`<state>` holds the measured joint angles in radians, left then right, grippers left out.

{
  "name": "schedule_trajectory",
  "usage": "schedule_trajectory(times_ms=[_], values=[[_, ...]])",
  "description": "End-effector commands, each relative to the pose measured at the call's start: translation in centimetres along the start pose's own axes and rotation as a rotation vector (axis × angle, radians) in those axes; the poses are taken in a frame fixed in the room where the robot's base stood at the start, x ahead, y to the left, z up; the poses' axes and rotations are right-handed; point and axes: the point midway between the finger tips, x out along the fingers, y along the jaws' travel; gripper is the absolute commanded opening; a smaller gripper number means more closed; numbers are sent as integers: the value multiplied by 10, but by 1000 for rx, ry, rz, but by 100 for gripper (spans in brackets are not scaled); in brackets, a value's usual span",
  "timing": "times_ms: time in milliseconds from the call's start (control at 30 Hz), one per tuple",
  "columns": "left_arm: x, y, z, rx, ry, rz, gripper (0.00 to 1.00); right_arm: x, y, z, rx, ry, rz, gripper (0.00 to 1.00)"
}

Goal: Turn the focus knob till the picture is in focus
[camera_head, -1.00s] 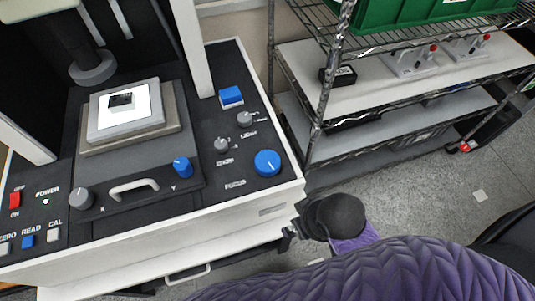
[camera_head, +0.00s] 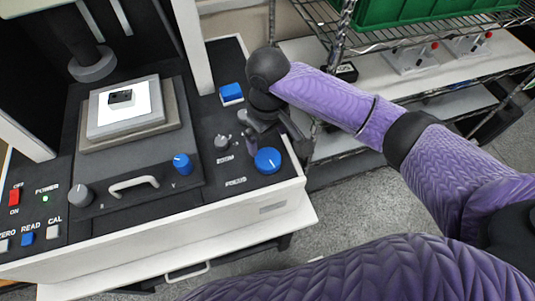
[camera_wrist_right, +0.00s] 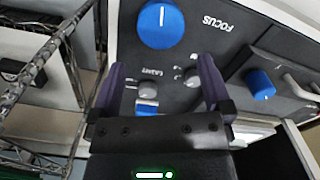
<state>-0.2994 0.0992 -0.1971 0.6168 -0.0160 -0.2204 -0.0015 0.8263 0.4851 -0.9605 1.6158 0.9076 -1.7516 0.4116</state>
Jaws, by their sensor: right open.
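The focus knob (camera_head: 267,160) is a large round blue knob with a white line, at the right front of the machine's black panel, by the FOCUS label. In the right wrist view the same knob (camera_wrist_right: 161,26) shows at the top, its line upright. My right gripper (camera_head: 256,138) is over the panel, just behind and left of the knob. In the wrist view its two fingers (camera_wrist_right: 160,76) are apart and empty, with the knob beyond the tips. My left gripper is out of view. No screen with a picture is in view.
Behind the focus knob are a zoom knob (camera_head: 222,142), another small grey knob, partly hidden by my gripper, and a blue block (camera_head: 231,93). A white column (camera_head: 192,50) rises to the left. A wire shelf (camera_head: 390,80) stands at the right, behind my arm.

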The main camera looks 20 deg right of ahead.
Motion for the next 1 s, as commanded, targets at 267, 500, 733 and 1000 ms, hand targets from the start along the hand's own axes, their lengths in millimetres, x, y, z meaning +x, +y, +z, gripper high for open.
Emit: schedule_trajectory(times_ms=[267, 500, 733, 1000], values=[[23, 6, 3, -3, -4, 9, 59, 66, 0, 0, -1, -1, -1, 100], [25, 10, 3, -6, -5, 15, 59, 77, -1, 0, -3, 3, 0, 100], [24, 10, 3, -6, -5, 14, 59, 76, -1, 0, -3, 4, -1, 81], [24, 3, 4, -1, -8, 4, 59, 76, -1, 0, -3, 4, 0, 28]])
